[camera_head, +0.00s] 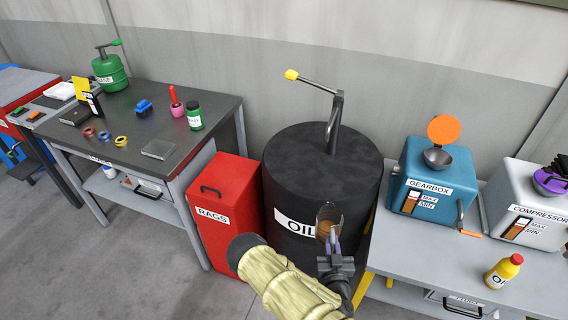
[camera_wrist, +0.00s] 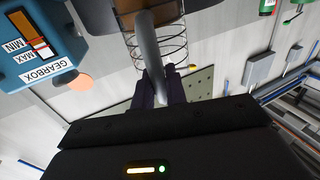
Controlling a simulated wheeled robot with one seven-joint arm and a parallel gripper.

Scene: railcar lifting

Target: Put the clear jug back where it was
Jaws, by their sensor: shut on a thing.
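The clear jug (camera_head: 328,218) is held in front of the black oil drum, at the height of its OIL label. Brown liquid shows inside it. In the wrist view the jug (camera_wrist: 172,42) appears as a see-through ringed body with brown at the top and a thick grey handle. My gripper (camera_head: 333,246) is shut on the jug's handle, and its dark fingers also show in the wrist view (camera_wrist: 160,92). The black oil drum (camera_head: 318,165) stands behind the jug, with a yellow-ended crank pump (camera_head: 335,120) on top. Whether the jug touches the drum I cannot tell.
The red rags bin (camera_head: 227,222) stands left of the drum. The right bench (camera_head: 405,262) bears the blue gearbox (camera_head: 433,175), the grey compressor (camera_head: 530,200) and a yellow oil bottle (camera_head: 503,272). The left table (camera_head: 125,155) holds several small items. The right bench's front left is bare.

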